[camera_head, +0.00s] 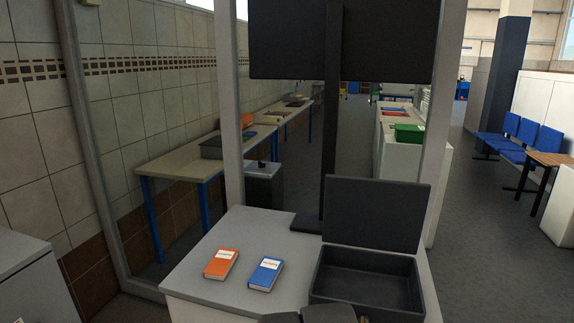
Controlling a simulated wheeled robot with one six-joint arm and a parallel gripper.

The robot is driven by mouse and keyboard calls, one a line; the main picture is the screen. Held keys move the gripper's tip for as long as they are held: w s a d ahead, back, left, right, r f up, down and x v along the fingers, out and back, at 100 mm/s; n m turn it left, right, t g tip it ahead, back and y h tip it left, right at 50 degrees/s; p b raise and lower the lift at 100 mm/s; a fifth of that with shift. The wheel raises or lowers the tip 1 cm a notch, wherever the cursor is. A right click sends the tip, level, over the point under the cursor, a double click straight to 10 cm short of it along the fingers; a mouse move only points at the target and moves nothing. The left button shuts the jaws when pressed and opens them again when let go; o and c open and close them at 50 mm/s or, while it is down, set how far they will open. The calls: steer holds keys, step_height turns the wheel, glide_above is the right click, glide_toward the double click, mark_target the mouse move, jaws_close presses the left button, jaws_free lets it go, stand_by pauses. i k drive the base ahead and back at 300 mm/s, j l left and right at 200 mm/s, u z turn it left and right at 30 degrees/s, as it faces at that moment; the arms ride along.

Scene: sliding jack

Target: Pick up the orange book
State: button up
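The orange book (221,264) lies flat on the left part of the light grey table top (215,296), with a white label on its cover. A blue book (265,274) of similar size lies flat just to its right, with a small gap between them. Nothing covers the orange book. Dark parts at the bottom edge, in front of the table, may belong to my arm. No gripper fingers can be made out.
An open dark case (367,278) with its lid raised stands at the table's right. A dark screen on a post (331,150) rises behind the books. A pale upright post (229,110) stands at the back left. The table is clear left of the books.

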mark_target(220, 265)
steer(key=i+l+u, duration=0.1)
steer(key=j, duration=0.25)
steer(key=z, duration=1)
steer(key=u, duration=1.45)
